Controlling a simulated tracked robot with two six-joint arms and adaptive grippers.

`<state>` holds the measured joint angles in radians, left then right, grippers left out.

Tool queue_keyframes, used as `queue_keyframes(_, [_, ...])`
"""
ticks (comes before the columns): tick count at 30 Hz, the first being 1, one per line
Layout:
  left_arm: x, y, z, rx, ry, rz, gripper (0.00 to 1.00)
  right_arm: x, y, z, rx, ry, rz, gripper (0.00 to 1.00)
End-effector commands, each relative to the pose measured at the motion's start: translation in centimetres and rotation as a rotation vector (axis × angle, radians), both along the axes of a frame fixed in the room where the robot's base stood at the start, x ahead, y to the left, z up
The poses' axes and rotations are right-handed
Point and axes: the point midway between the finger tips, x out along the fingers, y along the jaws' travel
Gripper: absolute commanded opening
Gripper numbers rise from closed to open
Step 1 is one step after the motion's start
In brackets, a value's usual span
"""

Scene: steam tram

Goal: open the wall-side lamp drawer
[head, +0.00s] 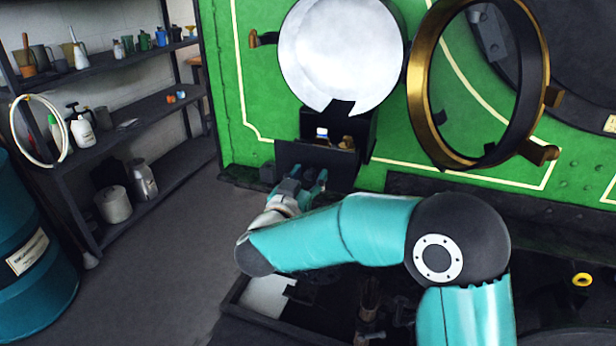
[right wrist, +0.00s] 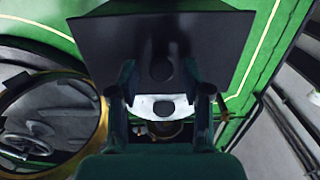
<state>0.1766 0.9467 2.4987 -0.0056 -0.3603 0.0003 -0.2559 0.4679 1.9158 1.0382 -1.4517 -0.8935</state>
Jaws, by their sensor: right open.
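The lamp drawer (head: 316,160) under the large round white lamp (head: 340,55) stands out from the green panel. Its dark front is tilted in the head view, and its inside shows a small white-and-blue item (head: 321,133) and a brass-coloured item (head: 346,142). In the right wrist view the dark square drawer front (right wrist: 110,45) faces me, with a round dark knob (right wrist: 162,70) in its middle. My right gripper (head: 308,180) is open just in front of and below the drawer front. In the right wrist view its fingers (right wrist: 162,95) stand apart. My left gripper is out of view.
A brass-rimmed lamp ring (head: 418,85) stands open to the right of the lamp. Shelves (head: 110,65) with cans and bottles line the left wall, beside a blue drum (head: 30,240). A dark tray (head: 237,294) lies below my arm. The floor left of my gripper is clear.

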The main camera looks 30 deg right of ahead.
Motion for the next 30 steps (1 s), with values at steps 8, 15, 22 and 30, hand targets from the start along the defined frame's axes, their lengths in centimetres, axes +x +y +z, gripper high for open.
queue_keyframes(8, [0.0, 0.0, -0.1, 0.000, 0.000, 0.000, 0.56, -1.5, 1.9, 0.1, 0.000, -0.001, 0.005, 0.48])
queue_keyframes(15, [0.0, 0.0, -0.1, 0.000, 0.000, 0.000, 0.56, -4.6, 5.6, 0.1, -0.001, 0.000, 0.007, 0.48])
queue_keyframes(22, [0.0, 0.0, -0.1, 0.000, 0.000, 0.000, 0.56, -7.1, 8.4, 0.2, -0.001, 0.000, 0.005, 0.48])
queue_keyframes(30, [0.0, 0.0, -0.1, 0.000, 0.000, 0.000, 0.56, -8.1, 9.3, 0.1, 0.000, -0.001, 0.000, 0.48])
